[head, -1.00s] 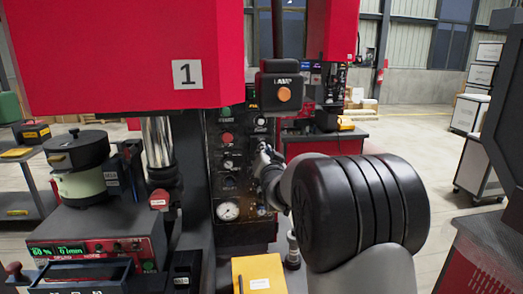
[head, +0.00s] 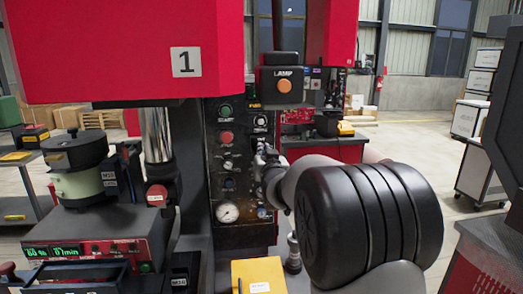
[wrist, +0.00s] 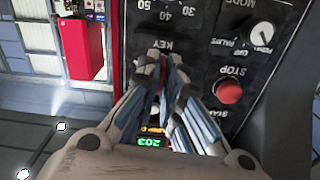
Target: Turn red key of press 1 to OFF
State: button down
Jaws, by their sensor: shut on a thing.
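Press 1 has a red upper housing (head: 110,45) with a white "1" plate, and a black control panel (head: 240,185) below it. My gripper (head: 264,152) is at the right part of this panel, seen from the side in the head view. In the wrist view the picture is upside down, and my gripper (wrist: 165,68) is shut right at the KEY label (wrist: 178,46). A trace of red shows between the fingers, which hide most of the key. The key's turn position cannot be read. The red STOP button (wrist: 229,91) is beside the fingers, apart from them.
A lamp box (head: 284,83) with an orange button hangs above my gripper. A mode knob (wrist: 261,34) is near the STOP button. A bowl feeder (head: 77,165) stands at left on a red controller. A yellow box (head: 258,275) lies in front of the press.

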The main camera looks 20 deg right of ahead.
jog(key=shift+n+b, duration=0.35)
jog(key=shift+n, duration=0.65)
jog(key=c, duration=1.7)
grip_release()
jog(key=b+v, duration=0.2)
jog(key=v, duration=0.5)
